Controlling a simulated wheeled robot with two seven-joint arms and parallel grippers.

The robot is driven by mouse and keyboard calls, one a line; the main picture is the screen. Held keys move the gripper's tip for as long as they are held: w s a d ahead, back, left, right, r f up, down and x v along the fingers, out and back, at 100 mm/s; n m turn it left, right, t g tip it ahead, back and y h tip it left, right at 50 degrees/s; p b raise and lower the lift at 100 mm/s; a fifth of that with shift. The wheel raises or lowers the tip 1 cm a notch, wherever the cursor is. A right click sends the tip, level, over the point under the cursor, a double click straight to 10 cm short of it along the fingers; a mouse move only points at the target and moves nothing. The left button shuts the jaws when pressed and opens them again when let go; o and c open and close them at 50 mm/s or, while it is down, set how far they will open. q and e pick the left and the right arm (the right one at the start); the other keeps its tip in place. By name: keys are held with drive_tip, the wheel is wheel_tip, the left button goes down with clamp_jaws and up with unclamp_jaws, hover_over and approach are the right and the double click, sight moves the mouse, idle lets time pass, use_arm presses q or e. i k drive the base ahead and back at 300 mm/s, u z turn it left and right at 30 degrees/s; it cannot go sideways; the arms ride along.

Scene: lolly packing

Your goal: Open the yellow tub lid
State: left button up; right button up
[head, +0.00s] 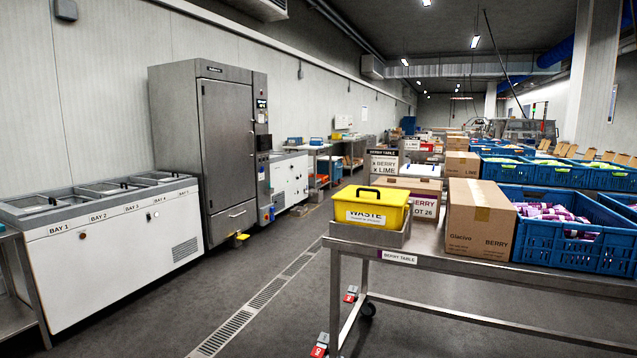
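The yellow tub (371,209) stands on the left end of the metal table in the head view. It sits in a shallow grey metal tray (368,237). A white label reading WASTE is on its front. Its yellow lid (378,194) with a black handle (382,192) lies on top, and the tub looks closed. Neither of my grippers is in view.
The steel table (470,262) also holds a cardboard box (480,219) marked BERRY and a blue crate (578,253) of purple packets. More boxes and crates stand behind. A white bay freezer (120,255) stands at the left. The floor between is clear, with a drain (255,305).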

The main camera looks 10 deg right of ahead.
sight(373, 190)
drive_tip(key=u, duration=0.35)
drive_tip(key=i, duration=1.9)
drive_tip(key=z, duration=0.75)
